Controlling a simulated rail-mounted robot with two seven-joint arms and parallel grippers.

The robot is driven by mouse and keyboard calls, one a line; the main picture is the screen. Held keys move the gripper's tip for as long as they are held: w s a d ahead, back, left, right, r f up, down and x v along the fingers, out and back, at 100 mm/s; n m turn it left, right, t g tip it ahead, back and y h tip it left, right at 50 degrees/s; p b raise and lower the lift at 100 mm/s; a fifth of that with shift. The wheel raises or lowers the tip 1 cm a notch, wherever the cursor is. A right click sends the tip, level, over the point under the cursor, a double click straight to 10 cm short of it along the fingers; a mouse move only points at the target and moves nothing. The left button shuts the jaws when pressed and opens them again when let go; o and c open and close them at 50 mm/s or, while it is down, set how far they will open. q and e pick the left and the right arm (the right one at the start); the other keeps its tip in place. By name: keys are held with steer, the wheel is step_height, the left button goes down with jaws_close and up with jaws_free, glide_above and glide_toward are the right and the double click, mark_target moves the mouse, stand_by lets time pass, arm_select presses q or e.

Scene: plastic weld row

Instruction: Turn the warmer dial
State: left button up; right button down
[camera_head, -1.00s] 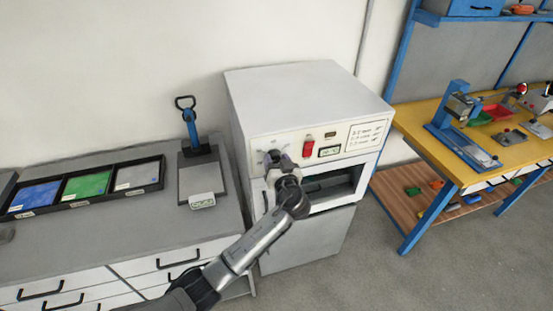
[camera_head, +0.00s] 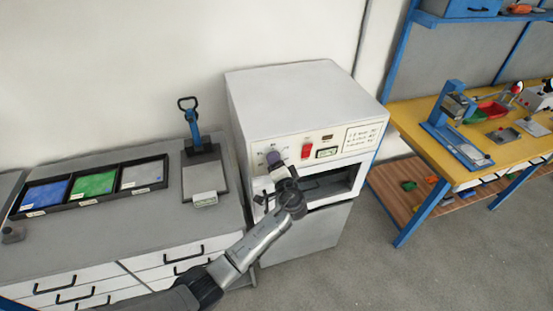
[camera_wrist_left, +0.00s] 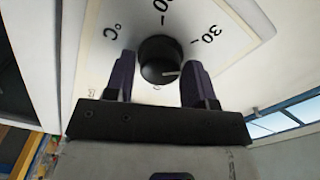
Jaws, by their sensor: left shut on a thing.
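The warmer (camera_head: 315,100) is a white box with a front panel, standing in the middle of the head view. In the left wrist view the dial (camera_wrist_left: 158,56) is a round black knob with a light pointer line, between the gripper fingers. A white plate with printed marks, including 30 and °C, surrounds it. My left gripper (camera_head: 273,161) is at the panel's left side and is shut on the dial, one dark finger on either side. My right gripper is out of view.
A red switch (camera_head: 306,151) and a small display (camera_head: 327,152) sit right of the dial. The open warmer slot (camera_head: 330,184) is below. A grey counter (camera_head: 110,230) at left holds trays and a blue-handled press (camera_head: 191,125). A yellow workbench (camera_head: 480,165) stands at right.

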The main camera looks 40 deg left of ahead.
arm_select(q)
steer(key=shift+m+p, duration=2.4)
steer(key=shift+m, duration=1.7)
steer(key=o, duration=0.9)
steer(key=shift+f, duration=0.1)
steer(key=shift+o, duration=0.2)
steer(key=v, duration=1.3)
steer(key=shift+s+d, duration=0.25)
steer(key=shift+d, duration=0.1)
